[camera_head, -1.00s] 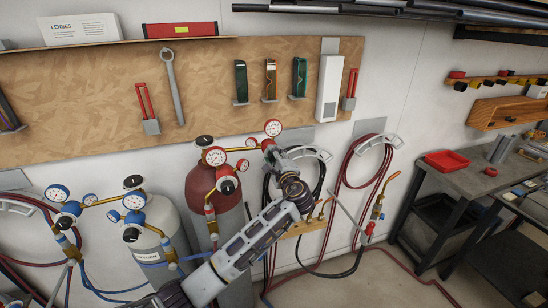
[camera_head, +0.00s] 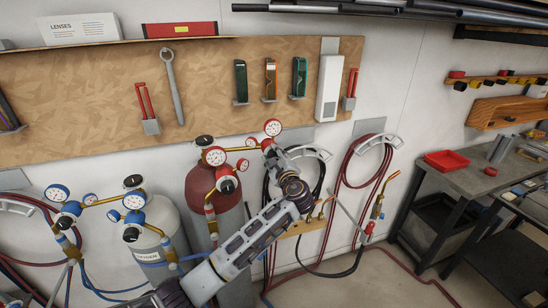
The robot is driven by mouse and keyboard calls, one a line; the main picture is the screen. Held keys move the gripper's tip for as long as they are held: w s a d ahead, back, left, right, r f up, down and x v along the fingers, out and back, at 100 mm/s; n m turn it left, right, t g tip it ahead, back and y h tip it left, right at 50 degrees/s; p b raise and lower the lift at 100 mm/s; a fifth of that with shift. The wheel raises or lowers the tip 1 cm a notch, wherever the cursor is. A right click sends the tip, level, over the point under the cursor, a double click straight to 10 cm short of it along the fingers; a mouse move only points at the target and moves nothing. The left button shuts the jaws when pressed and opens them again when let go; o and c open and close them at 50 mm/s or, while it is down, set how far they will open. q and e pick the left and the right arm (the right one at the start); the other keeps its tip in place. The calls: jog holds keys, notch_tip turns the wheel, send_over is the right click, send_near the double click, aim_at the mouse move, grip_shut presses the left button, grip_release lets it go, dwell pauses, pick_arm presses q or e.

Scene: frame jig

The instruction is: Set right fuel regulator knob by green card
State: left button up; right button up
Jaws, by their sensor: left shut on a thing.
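The right fuel regulator, with white-faced, red-rimmed gauges (camera_head: 273,128), is above and right of the dark red cylinder (camera_head: 200,184). My left gripper (camera_head: 270,148) reaches up to it from below and is shut on its red knob, which is mostly hidden by the fingers. Another fuel regulator gauge (camera_head: 215,156) with a red and black knob (camera_head: 226,186) is just to the left. On the wall board hang a dark green item (camera_head: 240,80) and a teal-green one (camera_head: 299,76); I cannot tell whether either is the green card. My right gripper is not in view.
A grey oxygen cylinder (camera_head: 153,230) with blue regulators stands at left. Coiled red hoses (camera_head: 345,168) hang right of my left arm. A wrench (camera_head: 173,88) and a white panel (camera_head: 328,88) are on the board. A grey bench (camera_head: 462,176) stands at right.

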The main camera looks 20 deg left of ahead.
pick_arm(q)
jog(key=shift+f, duration=0.15)
jog(key=o, duration=1)
jog(key=shift+d, duration=0.1)
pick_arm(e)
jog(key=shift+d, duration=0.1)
pick_arm(q)
jog(key=v, duration=1.2)
jog(key=shift+n, duration=0.3)
